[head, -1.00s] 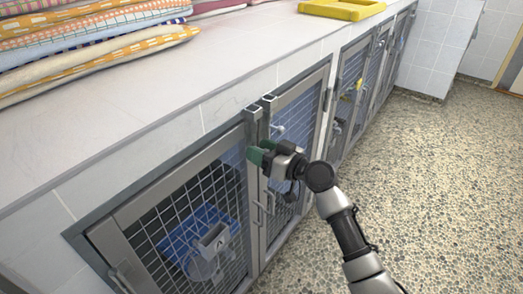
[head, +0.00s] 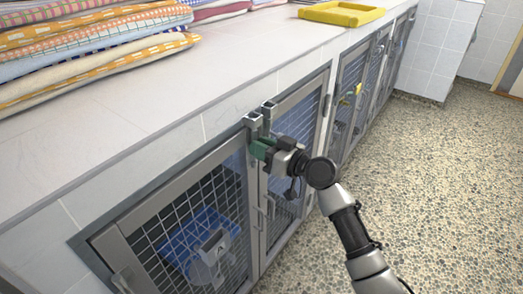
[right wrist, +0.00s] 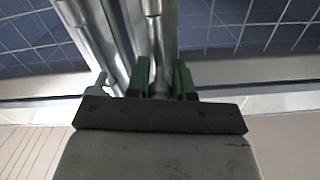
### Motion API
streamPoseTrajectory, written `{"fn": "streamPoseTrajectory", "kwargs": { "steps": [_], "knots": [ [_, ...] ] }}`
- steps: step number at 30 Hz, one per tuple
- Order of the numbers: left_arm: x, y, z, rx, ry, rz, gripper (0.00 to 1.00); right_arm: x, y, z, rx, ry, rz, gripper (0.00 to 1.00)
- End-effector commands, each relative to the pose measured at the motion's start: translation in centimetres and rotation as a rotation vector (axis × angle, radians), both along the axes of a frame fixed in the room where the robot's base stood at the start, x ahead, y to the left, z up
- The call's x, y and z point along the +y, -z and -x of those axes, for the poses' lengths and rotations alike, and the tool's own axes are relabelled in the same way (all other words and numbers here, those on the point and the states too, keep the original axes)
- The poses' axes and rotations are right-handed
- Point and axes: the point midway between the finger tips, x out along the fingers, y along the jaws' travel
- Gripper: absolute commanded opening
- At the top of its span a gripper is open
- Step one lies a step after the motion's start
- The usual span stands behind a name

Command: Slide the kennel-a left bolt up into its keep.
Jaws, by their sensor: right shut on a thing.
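My right gripper (head: 262,149), with green fingertips, is at the upper meeting edges of two barred kennel doors, just below the left keep (head: 253,119), a square metal bracket. In the right wrist view the green fingers (right wrist: 160,82) are shut around an upright metal rod (right wrist: 158,45), which looks like the left bolt. A second rod (right wrist: 92,42) runs beside it, outside the fingers. The right keep (head: 269,106) is close by. The gripper hides the bolt in the head view, so I cannot tell if its tip is inside the keep. My left gripper is out of view.
Folded towels (head: 95,45) are stacked on the counter (head: 180,95) above the doors. A yellow tray (head: 342,13) stands farther along. A blue item (head: 200,232) sits behind the left door's mesh (head: 172,215). The pebbled floor (head: 440,190) at right is clear.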

Motion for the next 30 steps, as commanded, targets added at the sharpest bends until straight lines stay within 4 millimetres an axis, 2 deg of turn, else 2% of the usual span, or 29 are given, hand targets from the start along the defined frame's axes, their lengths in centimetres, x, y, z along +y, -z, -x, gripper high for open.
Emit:
{"fn": "streamPoseTrajectory", "kwargs": {
  "steps": [1, 9, 10, 15, 23, 26, 30],
  "knots": [
    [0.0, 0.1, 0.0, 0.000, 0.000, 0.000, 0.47, 0.0, -0.5, 0.0, -0.006, 0.001, -0.003, 0.00],
    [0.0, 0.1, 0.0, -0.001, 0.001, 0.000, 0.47, -0.1, -0.7, -0.1, -0.010, 0.002, -0.005, 0.00],
    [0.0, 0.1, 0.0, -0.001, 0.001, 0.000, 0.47, -0.1, -0.7, -0.1, -0.010, 0.002, -0.005, 0.25],
    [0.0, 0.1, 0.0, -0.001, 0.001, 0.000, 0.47, 0.0, -0.5, 0.0, -0.007, 0.001, -0.003, 0.47],
    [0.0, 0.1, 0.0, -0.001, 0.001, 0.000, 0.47, -0.1, -0.3, 0.0, -0.005, 0.001, -0.001, 0.47],
    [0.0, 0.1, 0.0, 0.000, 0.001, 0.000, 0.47, -0.8, -0.3, 0.4, -0.005, 0.002, -0.001, 0.47],
    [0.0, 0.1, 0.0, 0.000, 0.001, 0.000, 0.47, -2.7, -0.2, 1.9, -0.004, 0.001, 0.001, 0.47]
  ]
}}
